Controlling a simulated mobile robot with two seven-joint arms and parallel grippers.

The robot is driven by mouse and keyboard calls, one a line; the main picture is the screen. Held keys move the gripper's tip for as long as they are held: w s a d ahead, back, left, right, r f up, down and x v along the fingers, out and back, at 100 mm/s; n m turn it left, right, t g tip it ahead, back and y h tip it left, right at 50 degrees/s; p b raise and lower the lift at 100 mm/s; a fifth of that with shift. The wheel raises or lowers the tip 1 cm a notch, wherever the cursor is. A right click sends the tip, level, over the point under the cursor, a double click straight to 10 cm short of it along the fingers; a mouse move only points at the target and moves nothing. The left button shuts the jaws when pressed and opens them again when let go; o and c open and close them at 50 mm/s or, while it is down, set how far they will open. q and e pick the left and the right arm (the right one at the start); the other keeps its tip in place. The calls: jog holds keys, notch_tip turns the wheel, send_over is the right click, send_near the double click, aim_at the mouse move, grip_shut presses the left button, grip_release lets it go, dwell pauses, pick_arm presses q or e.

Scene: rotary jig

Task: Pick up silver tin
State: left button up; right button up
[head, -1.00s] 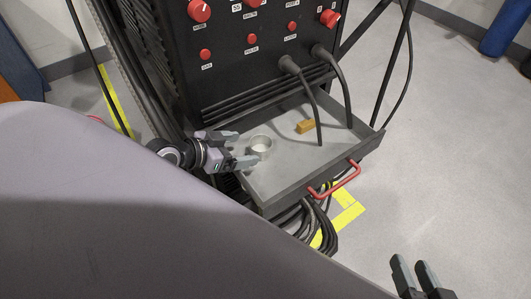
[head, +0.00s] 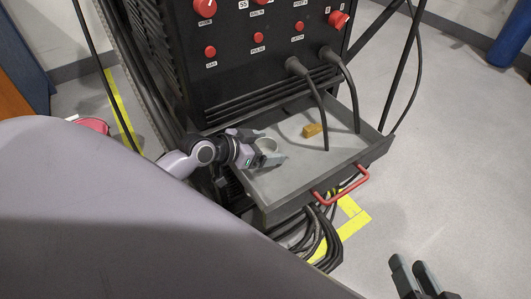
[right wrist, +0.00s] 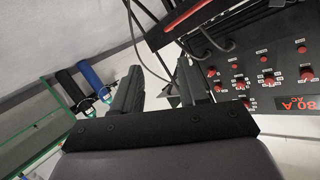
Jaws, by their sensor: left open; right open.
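The silver tin (head: 268,145) sits in the open grey drawer (head: 290,185), near its left side. My left gripper (head: 268,150) reaches in over the drawer's left side. Its jaws are open at the tin, and they hide part of it. I cannot tell whether they touch it. My right gripper (head: 415,277) is open and empty above the floor at the lower right. It also shows in the right wrist view (right wrist: 165,85), far from the tin.
A yellow-brown block (head: 312,130) lies in the drawer right of the tin. Black cables (head: 342,85) hang from the red-knobbed panel (head: 260,50) into the drawer. A red handle (head: 340,188) is on the drawer front. Coiled cables (head: 318,240) lie below.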

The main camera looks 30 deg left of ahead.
pick_arm(q)
jog(key=shift+c, duration=0.3)
jog(key=c, duration=1)
